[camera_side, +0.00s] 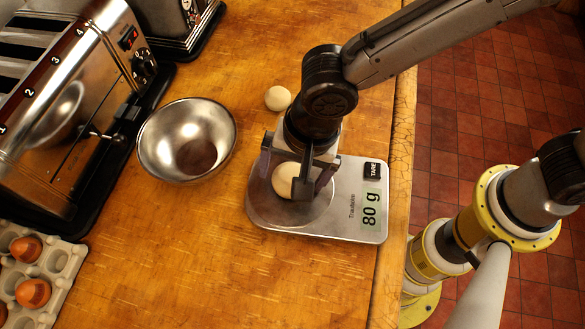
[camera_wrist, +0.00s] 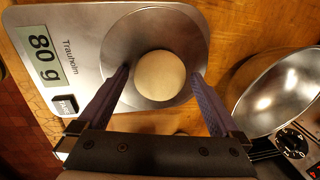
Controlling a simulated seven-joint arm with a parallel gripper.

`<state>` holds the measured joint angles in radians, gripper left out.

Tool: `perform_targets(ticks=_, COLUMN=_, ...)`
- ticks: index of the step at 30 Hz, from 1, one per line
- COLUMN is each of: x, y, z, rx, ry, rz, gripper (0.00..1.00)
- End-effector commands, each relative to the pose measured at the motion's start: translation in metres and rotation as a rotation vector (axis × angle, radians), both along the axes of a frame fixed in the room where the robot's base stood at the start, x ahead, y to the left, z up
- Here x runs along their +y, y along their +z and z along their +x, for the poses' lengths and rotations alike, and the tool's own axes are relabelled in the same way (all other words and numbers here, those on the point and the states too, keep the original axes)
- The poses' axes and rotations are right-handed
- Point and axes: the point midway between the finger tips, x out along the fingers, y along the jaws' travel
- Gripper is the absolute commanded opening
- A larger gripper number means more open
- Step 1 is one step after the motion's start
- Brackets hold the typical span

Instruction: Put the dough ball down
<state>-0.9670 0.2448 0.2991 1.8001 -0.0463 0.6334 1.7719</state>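A pale round dough ball (camera_side: 287,180) sits in the shallow round dish of the silver kitchen scale (camera_side: 345,205). The scale's display reads 80 g. In the wrist view the dough ball (camera_wrist: 160,75) lies between the two fingers of my gripper (camera_wrist: 161,77), with a small gap on each side. My gripper (camera_side: 296,180) is open and low over the dish, its fingers around the ball and partly hiding it in the side view. The scale also shows in the wrist view (camera_wrist: 85,75).
A second dough ball (camera_side: 277,98) lies on the wooden worktop just behind my gripper. A steel bowl (camera_side: 160,135) stands left of the scale, beside a toaster (camera_side: 75,100). An egg tray (camera_side: 62,262) is at lower left. The front middle of the worktop is clear.

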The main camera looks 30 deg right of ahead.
Motion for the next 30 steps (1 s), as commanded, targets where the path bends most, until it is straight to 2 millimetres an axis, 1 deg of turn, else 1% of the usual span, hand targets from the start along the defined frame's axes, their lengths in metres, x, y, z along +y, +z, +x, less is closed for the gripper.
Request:
perform_targets(ticks=6, x=0.0, y=0.001, z=0.0, rx=-0.001, ry=0.0, rz=0.001, gripper=1.0)
perform_targets(ticks=10, x=0.0, y=0.011, z=0.0, rx=-0.003, ry=0.0, rz=0.004, gripper=1.0)
perform_targets(ticks=14, x=-0.003, y=0.032, z=-0.003, rx=-0.003, ry=0.0, rz=0.005, gripper=1.0)
perform_targets(ticks=21, x=-0.009, y=0.082, z=-0.009, rx=-0.003, ry=0.0, rz=0.005, gripper=1.0)
perform_targets(ticks=24, x=-0.011, y=0.098, z=-0.011, rx=-0.003, ry=0.0, rz=0.004, gripper=1.0)
perform_targets(ticks=27, x=-0.012, y=0.111, z=-0.012, rx=-0.001, ry=0.001, rz=0.003, gripper=1.0)
perform_targets(ticks=30, x=-0.014, y=0.118, z=-0.013, rx=-0.002, ry=0.001, rz=0.001, gripper=1.0)
